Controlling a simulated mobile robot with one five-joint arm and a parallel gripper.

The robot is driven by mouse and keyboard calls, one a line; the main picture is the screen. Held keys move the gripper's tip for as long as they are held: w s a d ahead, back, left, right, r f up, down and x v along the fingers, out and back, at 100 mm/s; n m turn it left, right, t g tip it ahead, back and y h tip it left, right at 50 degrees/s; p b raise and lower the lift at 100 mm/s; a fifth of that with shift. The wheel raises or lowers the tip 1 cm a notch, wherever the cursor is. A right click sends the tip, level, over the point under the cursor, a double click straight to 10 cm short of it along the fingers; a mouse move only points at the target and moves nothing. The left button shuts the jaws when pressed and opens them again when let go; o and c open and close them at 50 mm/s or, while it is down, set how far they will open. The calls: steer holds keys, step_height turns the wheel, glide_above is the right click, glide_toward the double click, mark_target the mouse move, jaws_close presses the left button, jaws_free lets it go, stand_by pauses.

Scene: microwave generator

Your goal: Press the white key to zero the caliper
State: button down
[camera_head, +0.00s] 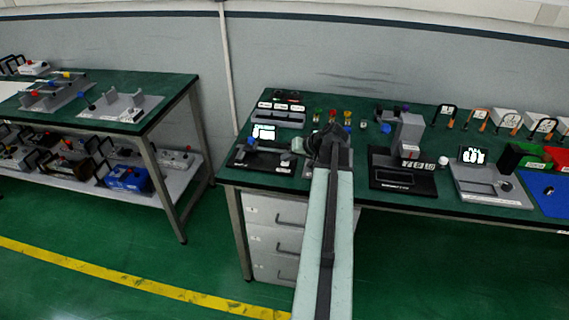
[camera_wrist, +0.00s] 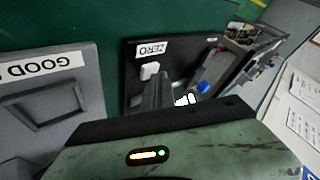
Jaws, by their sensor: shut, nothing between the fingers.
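The white key (camera_wrist: 149,70) is a small white block on a dark panel in the wrist view, below a label reading ZERO (camera_wrist: 152,48). My gripper (camera_wrist: 157,82) is shut and empty, its fingertips just below the key in that view. I cannot tell whether they touch it. A display with white digits (camera_wrist: 186,99) is partly hidden behind my gripper. In the head view a dark station with a lit display (camera_head: 263,132) stands at the bench's left end, and my gripper (camera_head: 308,145) is at its right side. The key is not discernible there, and I cannot make out the caliper clearly.
A grey tray labelled GOOD (camera_wrist: 45,90) lies left of the panel in the wrist view. A blue knob (camera_wrist: 203,87) is on its right side. In the head view a grey-topped machine (camera_head: 408,135) and another display station (camera_head: 490,185) stand to the right on the green bench.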

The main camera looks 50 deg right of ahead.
mark_target(287, 163)
steer(key=shift+r, duration=0.15)
steer(key=shift+r+p, duration=0.65)
steer(key=shift+p, duration=0.15)
step_height(287, 163, up, 5)
steer(key=p, duration=0.5)
stand_by(0.4)
